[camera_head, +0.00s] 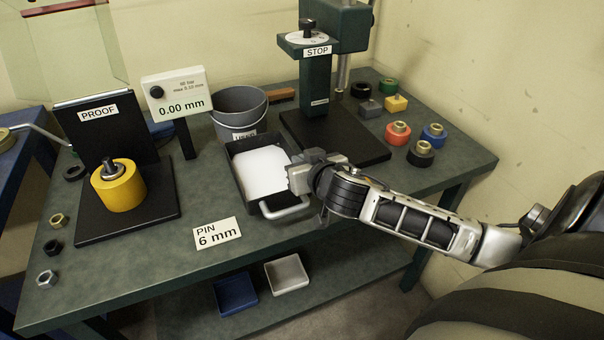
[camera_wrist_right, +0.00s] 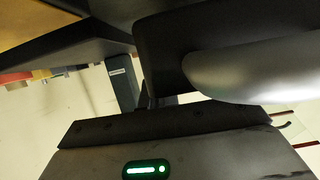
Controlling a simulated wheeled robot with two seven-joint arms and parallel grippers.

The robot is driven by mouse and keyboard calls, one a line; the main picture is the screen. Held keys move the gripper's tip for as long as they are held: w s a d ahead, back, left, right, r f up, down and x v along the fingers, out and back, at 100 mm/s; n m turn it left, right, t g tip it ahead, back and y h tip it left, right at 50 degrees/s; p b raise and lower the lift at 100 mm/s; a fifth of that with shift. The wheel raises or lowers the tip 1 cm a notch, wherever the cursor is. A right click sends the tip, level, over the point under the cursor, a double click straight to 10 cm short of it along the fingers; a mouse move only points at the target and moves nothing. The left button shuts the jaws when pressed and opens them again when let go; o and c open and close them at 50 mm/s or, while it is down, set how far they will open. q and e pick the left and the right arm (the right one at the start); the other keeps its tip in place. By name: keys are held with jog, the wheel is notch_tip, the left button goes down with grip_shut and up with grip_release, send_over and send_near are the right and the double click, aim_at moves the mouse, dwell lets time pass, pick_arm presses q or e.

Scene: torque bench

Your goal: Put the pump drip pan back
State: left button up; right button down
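The likely drip pan is a black tray (camera_head: 236,176) with a silver bar handle (camera_head: 285,208) at its front. It appears to sit on the green bench, in front of the grey bucket, with a smooth white area inside. My right gripper (camera_head: 296,178) is over the tray's right side, just behind the handle, and hides part of that wall. Its fingertips do not show clearly, so its opening and any contact cannot be told. In the right wrist view, a rounded silver bar (camera_wrist_right: 255,75), probably the handle, is very close beside a dark wall. My left gripper is not in view.
The grey bucket (camera_head: 238,108) is behind the tray. A yellow cylinder (camera_head: 118,187) on the PROOF stand is left. Coloured weights lie right. Bench is clear around the PIN card (camera_head: 217,233).

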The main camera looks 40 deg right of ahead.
jog(key=shift+w+d+f, duration=0.15)
jog(key=shift+f, duration=1.65)
jog(key=shift+f, duration=0.15)
jog(key=c, duration=1.7)
grip_release()
